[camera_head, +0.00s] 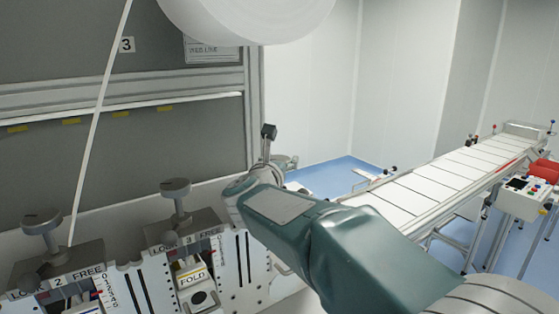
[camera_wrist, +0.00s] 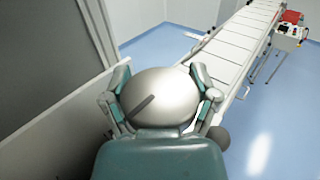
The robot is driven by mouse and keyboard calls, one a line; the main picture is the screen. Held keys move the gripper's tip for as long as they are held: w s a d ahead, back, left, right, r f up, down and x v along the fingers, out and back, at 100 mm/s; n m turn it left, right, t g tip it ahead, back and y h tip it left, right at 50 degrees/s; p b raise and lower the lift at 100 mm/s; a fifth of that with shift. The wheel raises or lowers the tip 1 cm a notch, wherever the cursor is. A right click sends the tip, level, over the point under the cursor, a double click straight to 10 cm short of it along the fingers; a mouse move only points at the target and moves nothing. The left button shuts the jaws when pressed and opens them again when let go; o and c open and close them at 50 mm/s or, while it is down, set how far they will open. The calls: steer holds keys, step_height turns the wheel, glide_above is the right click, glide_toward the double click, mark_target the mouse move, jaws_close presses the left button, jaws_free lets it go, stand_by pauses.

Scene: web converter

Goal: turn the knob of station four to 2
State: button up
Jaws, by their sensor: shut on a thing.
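In the wrist view a round grey knob (camera_wrist: 170,98) fills the space between the two fingers of my gripper (camera_wrist: 160,88). The fingers are shut on its left and right sides. A dark pointer line on its top slants down to the left. Its station number and scale do not show there. In the head view my arm covers the gripped knob and most of its station. Two similar knobs, one at the left (camera_head: 42,222) and one nearer the middle (camera_head: 175,190), stand free on neighbouring stations. The left station reads "LOCK 2 FREE".
A small grey ball (camera_wrist: 219,137) sits close to the right finger. A dark machine panel (camera_head: 120,150) rises behind the knobs. A large white roll (camera_head: 250,15) hangs above. A long conveyor (camera_head: 440,185) runs off to the right, with open blue floor beside it.

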mark_target(282, 156)
steer(key=shift+s+d+m+g+h, duration=0.15)
steer(key=shift+m+g+h, duration=0.7)
steer(key=shift+m+h, duration=0.55)
steer(key=shift+d+m+g+h, duration=0.1)
steer(key=shift+m+g+h, duration=0.85)
steer(key=shift+h, duration=0.85)
steer(key=shift+m, duration=0.25)
steer(key=o, duration=1)
steer(key=shift+a, duration=0.1)
step_height(282, 156, up, 10)
steer(key=shift+f, duration=0.1)
